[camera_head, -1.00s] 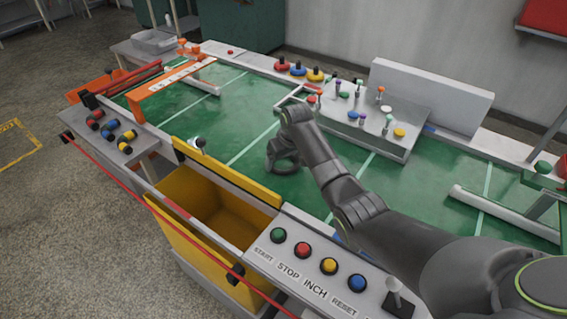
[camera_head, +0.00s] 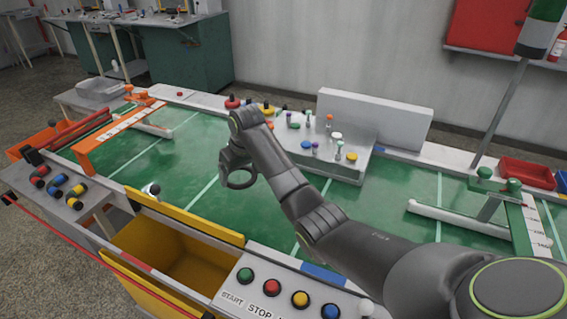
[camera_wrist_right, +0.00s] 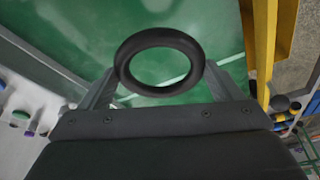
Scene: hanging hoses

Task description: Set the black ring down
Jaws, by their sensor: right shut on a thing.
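The black ring (camera_head: 243,187) is in the jaws of my right gripper (camera_head: 236,163) over the green table surface (camera_head: 185,158). In the right wrist view the ring (camera_wrist_right: 160,38) sits between the two fingertips of the gripper (camera_wrist_right: 160,82), with its hole facing the camera and green showing through it. The right gripper is shut on the ring. Whether the ring touches the green surface is hard to tell. My left gripper is not in view.
A yellow bin (camera_head: 140,243) opens at the front edge beside a button panel (camera_head: 262,292). A grey block with coloured pegs (camera_head: 345,173) stands behind my right arm. An orange rail (camera_head: 110,130) is at the left. Green surface around the ring is clear.

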